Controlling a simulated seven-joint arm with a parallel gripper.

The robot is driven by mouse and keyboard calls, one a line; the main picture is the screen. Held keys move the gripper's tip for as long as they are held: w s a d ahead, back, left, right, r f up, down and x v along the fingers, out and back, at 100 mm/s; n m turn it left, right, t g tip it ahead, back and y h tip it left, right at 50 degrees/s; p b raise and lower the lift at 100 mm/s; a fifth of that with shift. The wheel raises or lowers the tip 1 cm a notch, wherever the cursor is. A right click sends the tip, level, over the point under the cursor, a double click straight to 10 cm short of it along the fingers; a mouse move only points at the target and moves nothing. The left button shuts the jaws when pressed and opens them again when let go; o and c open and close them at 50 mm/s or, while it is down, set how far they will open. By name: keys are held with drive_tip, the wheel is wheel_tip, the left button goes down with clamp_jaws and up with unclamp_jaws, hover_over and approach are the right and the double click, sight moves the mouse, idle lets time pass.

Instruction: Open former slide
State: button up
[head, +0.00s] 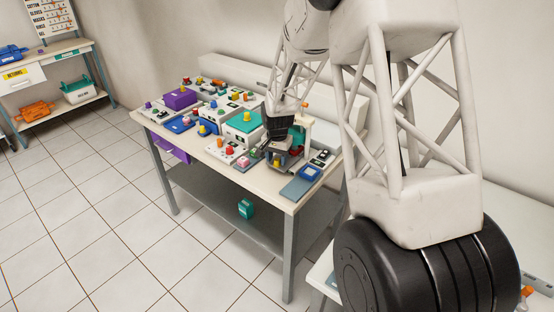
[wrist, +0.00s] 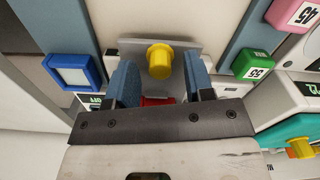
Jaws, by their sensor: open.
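A grey plate with a yellow knob (wrist: 160,58) is in the middle of the wrist view; it may be the former slide, but no label on it can be read. My gripper (wrist: 160,74) is open, with one blue finger pad on each side of the knob and a gap on both sides. A red part shows low between the fingers, mostly hidden by my gripper. In the head view my gripper (head: 279,142) is low over the front right of the crowded table, and the unit under it is partly hidden.
A blue-framed pad (wrist: 74,72) lies left of my gripper. In the head view, a large teal-topped box (head: 244,124) stands close to my gripper among several devices on the table (head: 258,190).

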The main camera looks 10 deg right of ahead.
drive_tip(key=shift+f, duration=0.35)
clamp_jaws()
drive_tip(key=s+a, duration=0.6)
drive_tip(key=shift+s+a, duration=0.1)
drive_tip(key=shift+a, duration=0.05)
idle(0.4)
drive_tip(key=shift+r, duration=0.1)
unclamp_jaws()
